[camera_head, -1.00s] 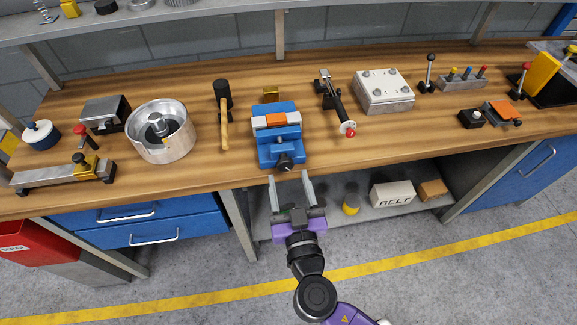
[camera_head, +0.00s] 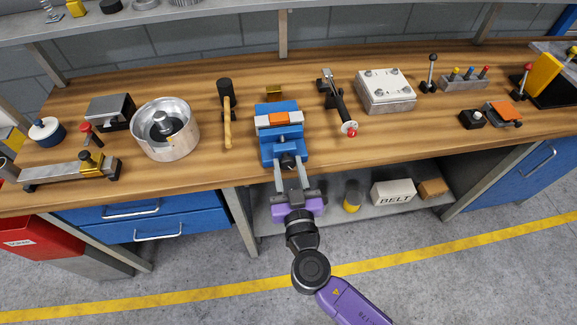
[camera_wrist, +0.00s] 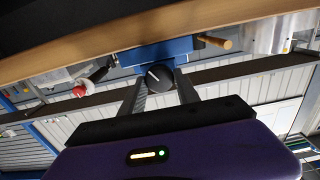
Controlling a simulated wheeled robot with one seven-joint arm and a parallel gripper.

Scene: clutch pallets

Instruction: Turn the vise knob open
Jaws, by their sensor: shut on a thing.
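The blue vise (camera_head: 281,137) stands on the wooden bench near its front edge, with an orange and grey piece (camera_head: 279,119) between its jaws. Its black knob (camera_wrist: 160,77) faces the front and shows between my fingers in the wrist view. In the head view the knob (camera_head: 287,161) is partly covered by my fingertips. My gripper (camera_head: 290,170) reaches up to the vise from the front, its two grey fingers on either side of the knob. It is shut on the knob. The white pointer mark on the knob is small in the wrist view.
A hammer (camera_head: 227,115) lies left of the vise, and a metal bowl (camera_head: 165,142) stands further left. A toggle clamp (camera_head: 342,108) with a red tip is to the right. The bench front edge runs just under my fingers; a lower shelf holds a belt box (camera_head: 397,193).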

